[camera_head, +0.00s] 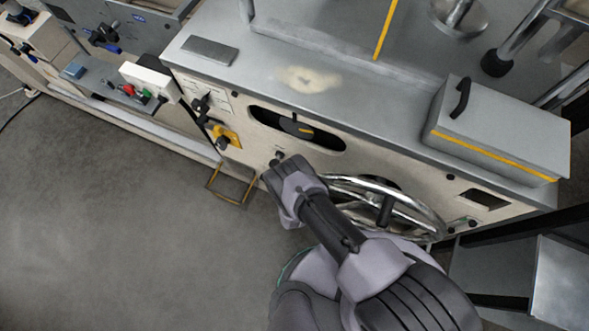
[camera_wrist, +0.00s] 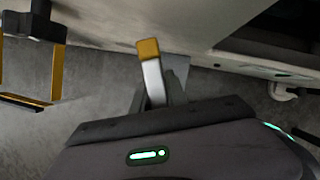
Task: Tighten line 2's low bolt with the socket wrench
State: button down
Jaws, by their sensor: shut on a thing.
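My gripper (camera_head: 281,163) is close against the front panel of the beige machine (camera_head: 240,105), left of the chrome handwheel (camera_head: 385,200). In the wrist view my gripper (camera_wrist: 160,98) is shut on a silver bar with a yellow end (camera_wrist: 150,65), which seems to be the socket wrench. The bar's far end points toward the beige panel edge; I cannot tell whether it touches anything. A small dark fitting (camera_head: 279,155) shows on the panel at the gripper's tip. I cannot make out the low bolt or a line 2 label; my gripper and arm hide part of the panel.
A yellow plate with a black knob (camera_head: 226,137) is left of my gripper. A yellow-framed step (camera_head: 232,184) stands below it and also shows in the wrist view (camera_wrist: 58,72). A grey box (camera_head: 500,125) sits on the machine top. The floor (camera_head: 110,220) at left is clear.

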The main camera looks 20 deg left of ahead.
jog(key=shift+w+f+b, duration=0.1)
jog(key=shift+f+b, duration=1.5)
jog(key=shift+f, duration=0.35)
jog(key=shift+f+b, duration=0.85)
dwell(0.5)
